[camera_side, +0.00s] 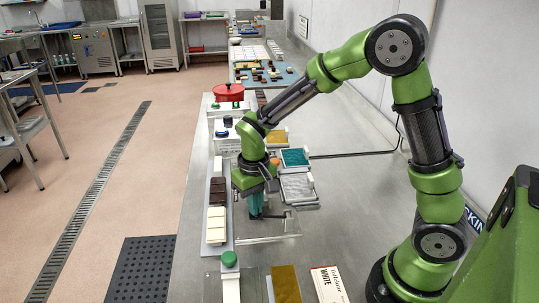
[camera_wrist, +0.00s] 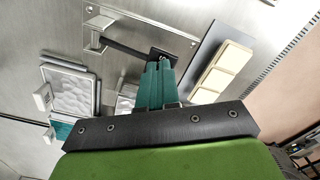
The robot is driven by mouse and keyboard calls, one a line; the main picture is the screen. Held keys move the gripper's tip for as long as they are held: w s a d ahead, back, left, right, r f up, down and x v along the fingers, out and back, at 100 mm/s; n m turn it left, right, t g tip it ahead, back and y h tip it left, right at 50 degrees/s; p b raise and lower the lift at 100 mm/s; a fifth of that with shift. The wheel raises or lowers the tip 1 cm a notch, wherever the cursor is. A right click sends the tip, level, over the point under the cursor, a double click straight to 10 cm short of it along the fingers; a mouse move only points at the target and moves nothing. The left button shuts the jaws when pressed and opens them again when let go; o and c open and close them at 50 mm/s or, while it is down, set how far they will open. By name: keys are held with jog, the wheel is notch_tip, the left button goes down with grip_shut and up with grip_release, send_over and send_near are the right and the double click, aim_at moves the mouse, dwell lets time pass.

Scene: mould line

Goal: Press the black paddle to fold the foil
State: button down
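My gripper (camera_side: 257,211) points down over a clear plate-like fixture (camera_side: 272,230) on the steel bench. In the wrist view its two teal fingers (camera_wrist: 158,66) lie together, with nothing seen between them. The black paddle (camera_wrist: 124,47) shows there as a dark arm ending in a dark square pad by the fingertips. The fingertips overlap the pad in the picture; I cannot tell whether they touch it. In the side view the paddle is mostly hidden by my gripper. No foil shows clearly at the fixture. A gold foil-like sheet (camera_side: 286,284) lies nearer the camera.
A tray of dark chocolate (camera_side: 217,190) and white chocolate (camera_side: 216,226) runs along the bench's left edge, close beside my gripper. Silver moulds (camera_side: 298,188) and a teal sheet (camera_side: 295,157) lie behind. A green-topped post (camera_side: 229,259) and a "WHITE" card (camera_side: 328,285) are in front.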

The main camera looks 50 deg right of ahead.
jog(key=shift+s+f, duration=0.1)
jog(key=shift+f, duration=1.8)
jog(key=shift+r, duration=5.1)
jog(key=shift+f, duration=0.1)
jog(key=shift+s+a+f, duration=0.15)
jog(key=shift+s, duration=0.3)
jog(key=s+d+r+m+t+y, duration=0.1)
jog(key=s+r+t+y, duration=0.1)
jog(key=s+r+t, duration=0.5)
jog(key=shift+s+r, duration=2.25)
jog(key=shift+s, duration=0.65)
jog(key=shift+d, duration=0.1)
